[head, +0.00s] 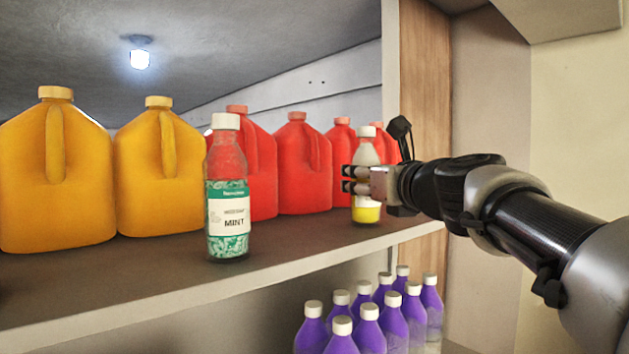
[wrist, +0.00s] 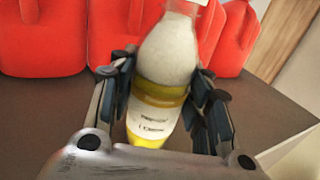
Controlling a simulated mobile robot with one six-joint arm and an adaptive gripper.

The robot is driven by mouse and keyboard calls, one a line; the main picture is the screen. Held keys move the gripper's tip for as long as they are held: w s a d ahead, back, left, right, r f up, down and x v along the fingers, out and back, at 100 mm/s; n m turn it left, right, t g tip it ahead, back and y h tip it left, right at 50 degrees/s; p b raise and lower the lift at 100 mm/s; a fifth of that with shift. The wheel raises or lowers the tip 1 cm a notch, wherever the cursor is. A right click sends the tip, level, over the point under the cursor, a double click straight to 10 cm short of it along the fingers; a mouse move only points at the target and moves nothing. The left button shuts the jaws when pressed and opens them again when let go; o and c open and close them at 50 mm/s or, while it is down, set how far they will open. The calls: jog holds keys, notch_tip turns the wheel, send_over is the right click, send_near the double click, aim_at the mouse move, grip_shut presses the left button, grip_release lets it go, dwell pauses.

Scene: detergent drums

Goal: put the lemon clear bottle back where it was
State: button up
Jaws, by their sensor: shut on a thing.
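The lemon clear bottle (head: 367,208) has a white cap, a clear upper part and a yellow and white label. It stands upright at the right end of the upper shelf (head: 300,249), its base at the shelf surface. My gripper (head: 347,179) reaches in from the right and is shut on its middle. In the wrist view the bottle (wrist: 165,75) sits between the two fingers (wrist: 165,105); its cap is cut off at the top. A clear mint bottle (head: 228,190) with a green label and white cap stands at the shelf's front, left of my gripper.
Orange jugs (head: 60,180) stand at the left of the shelf. Several red jugs (head: 303,165) stand behind the bottles. Purple bottles (head: 368,325) fill the level below. A wooden side panel (head: 425,95) bounds the shelf on the right. Bare shelf lies between the mint and lemon bottles.

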jog(key=shift+f, duration=0.2)
jog(key=o, duration=1.3)
jog(key=shift+r, duration=0.15)
jog(key=shift+s+r, duration=0.1)
jog(key=shift+s, duration=0.05)
jog(key=b+v, duration=0.2)
jog(key=v, duration=0.9)
jog(key=shift+s+d, duration=0.2)
jog(key=shift+s, duration=0.15)
